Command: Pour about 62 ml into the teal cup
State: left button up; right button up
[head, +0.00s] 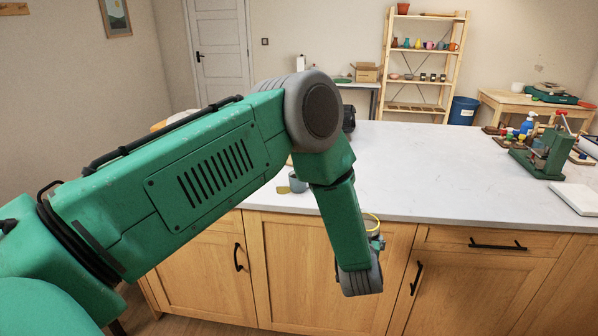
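A small blue-grey cup (298,184), possibly the teal cup, stands near the front edge of the counter with its handle to the left. My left arm passes in front of it and hides part of it. My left arm comes in from the left, crosses the view and bends down in front of the counter's front edge. A yellow ring-shaped rim (371,217) shows just right of the arm's lower part; what it belongs to is mostly hidden. My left gripper is largely hidden behind the arm near this rim, and its fingers cannot be made out. My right gripper is not in view.
The white counter (440,165) is clear in the middle. A green press-like device (545,155), a blue bottle (526,126) and a white slab (577,198) stand at its right. A dark object (348,118) is partly hidden behind my arm. Wooden cabinets (290,270) are below.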

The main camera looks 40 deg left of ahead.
aim_at(297, 186)
jog(key=i+j, duration=0.2)
jog(key=j, duration=0.2)
jog(key=i+j, duration=0.15)
jog(key=j, duration=0.25)
jog(key=i+j, duration=0.2)
jog(key=j, duration=0.2)
